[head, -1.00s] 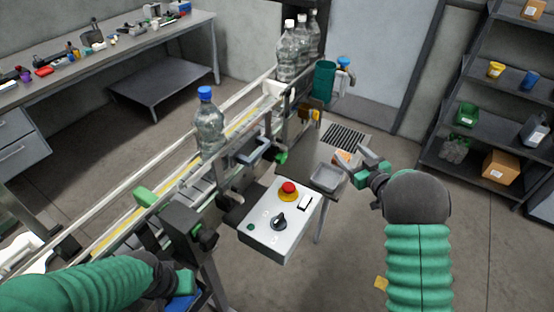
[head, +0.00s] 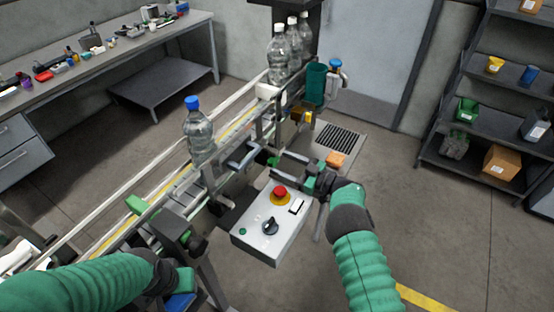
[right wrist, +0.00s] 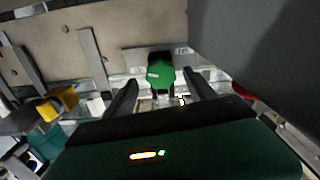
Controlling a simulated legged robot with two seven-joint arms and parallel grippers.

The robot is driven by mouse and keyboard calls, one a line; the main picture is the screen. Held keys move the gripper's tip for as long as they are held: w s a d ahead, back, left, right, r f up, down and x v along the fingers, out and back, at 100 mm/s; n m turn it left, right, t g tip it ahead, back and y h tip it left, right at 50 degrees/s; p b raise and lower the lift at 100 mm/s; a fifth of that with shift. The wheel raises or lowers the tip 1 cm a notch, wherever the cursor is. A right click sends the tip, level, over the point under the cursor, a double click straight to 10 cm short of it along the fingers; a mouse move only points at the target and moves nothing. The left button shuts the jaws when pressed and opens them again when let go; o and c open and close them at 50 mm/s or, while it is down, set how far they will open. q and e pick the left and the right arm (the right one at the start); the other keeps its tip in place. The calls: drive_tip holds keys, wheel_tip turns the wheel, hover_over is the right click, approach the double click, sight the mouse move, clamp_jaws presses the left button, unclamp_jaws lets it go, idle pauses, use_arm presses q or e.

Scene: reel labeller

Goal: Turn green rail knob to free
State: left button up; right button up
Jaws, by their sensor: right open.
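The green rail knob (right wrist: 160,72) is in the right wrist view, straight ahead between my two fingers and a little beyond their tips, with a dark part behind it. In the head view the green knob (head: 272,161) shows small at the conveyor's near side, partly covered by my gripper. My right gripper (head: 281,163) is open, its fingers pointing left toward the knob; I see no contact. It also shows in the right wrist view (right wrist: 160,92). My left gripper (head: 182,282) is low at the left, and its fingers cannot be made out.
A control box (head: 262,238) with a red button (head: 279,193) and a black dial is just below my right gripper. A blue-capped bottle (head: 198,135) stands on the conveyor. Several clear bottles (head: 277,55) stand at its far end. Shelves (head: 470,165) are at the right.

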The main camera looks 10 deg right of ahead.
sight(276, 162)
drive_tip(key=shift+w+a, duration=0.1)
drive_tip(key=shift+w, duration=0.4)
drive_tip(key=shift+w+a, duration=0.1)
drive_tip(key=shift+a, duration=1.15)
drive_tip(key=shift+c, duration=1)
drive_tip(key=shift+a, duration=0.2)
drive_tip(key=shift+c, duration=2.3)
drive_tip(key=shift+w+d+f, duration=0.15)
drive_tip(key=shift+d, duration=0.45)
drive_tip(key=c, duration=0.5)
drive_tip(key=shift+d, duration=0.15)
drive_tip(key=shift+c, duration=1)
use_arm(q)
drive_tip(key=shift+d+r, duration=0.2)
drive_tip(key=shift+a+f, duration=0.1)
use_arm(e)
drive_tip(key=shift+a, duration=0.2)
